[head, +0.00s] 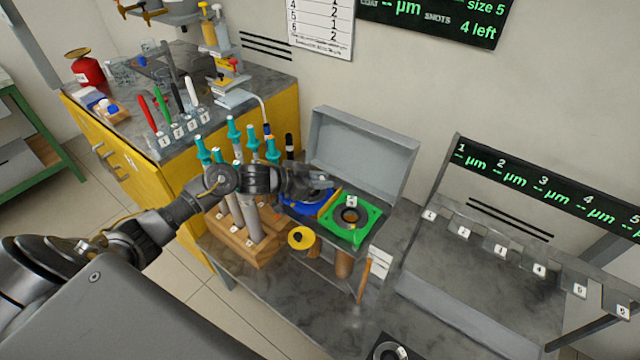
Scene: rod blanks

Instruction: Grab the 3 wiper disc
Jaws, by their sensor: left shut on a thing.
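My left gripper (326,188) reaches in from the left over an open grey case. It is shut on a dark wiper disc, at the blue holder (297,208); the fingers hide most of the disc, and I cannot read a number on it. Whether the disc is still seated in the holder I cannot tell. Right of it, a green square holder (371,215) carries a dark ring-shaped disc (350,215) with a small white tag. My right gripper is not in view.
A wooden rack (262,250) with teal-topped rods stands close under my left forearm. The raised case lid (365,150) is behind the gripper. A yellow round piece (301,238) lies in front. A numbered slotted stand (480,290) is at the right.

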